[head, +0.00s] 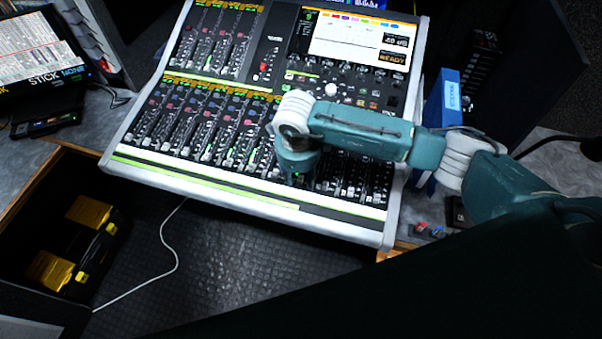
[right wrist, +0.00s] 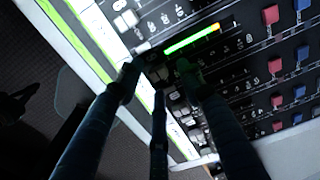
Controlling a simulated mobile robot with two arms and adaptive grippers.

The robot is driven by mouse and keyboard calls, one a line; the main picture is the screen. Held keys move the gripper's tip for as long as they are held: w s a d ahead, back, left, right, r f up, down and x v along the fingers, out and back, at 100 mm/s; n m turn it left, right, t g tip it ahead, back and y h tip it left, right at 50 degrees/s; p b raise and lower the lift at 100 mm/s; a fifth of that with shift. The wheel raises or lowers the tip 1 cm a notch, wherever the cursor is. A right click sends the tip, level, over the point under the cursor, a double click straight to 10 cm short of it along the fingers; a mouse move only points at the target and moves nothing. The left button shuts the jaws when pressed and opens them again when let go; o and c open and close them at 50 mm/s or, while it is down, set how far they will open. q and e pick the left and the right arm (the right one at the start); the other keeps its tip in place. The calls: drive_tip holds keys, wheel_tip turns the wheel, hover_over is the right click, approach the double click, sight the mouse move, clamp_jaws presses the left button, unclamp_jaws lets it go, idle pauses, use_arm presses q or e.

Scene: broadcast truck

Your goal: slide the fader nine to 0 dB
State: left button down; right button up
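I cannot tell which cap is fader nine or whether a finger touches one. A lit console screen (head: 352,40) shows a dB reading and "READY". My left gripper is out of view.
A blue box (head: 440,105) stands right of the console. Red and blue knobs (right wrist: 271,14) show beside the fingers in the wrist view. A black and yellow case (head: 75,245) lies at lower left. A white cable (head: 175,250) crosses the dark floor.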

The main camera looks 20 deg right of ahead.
drive_tip(key=shift+f, duration=0.1)
clamp_jaws()
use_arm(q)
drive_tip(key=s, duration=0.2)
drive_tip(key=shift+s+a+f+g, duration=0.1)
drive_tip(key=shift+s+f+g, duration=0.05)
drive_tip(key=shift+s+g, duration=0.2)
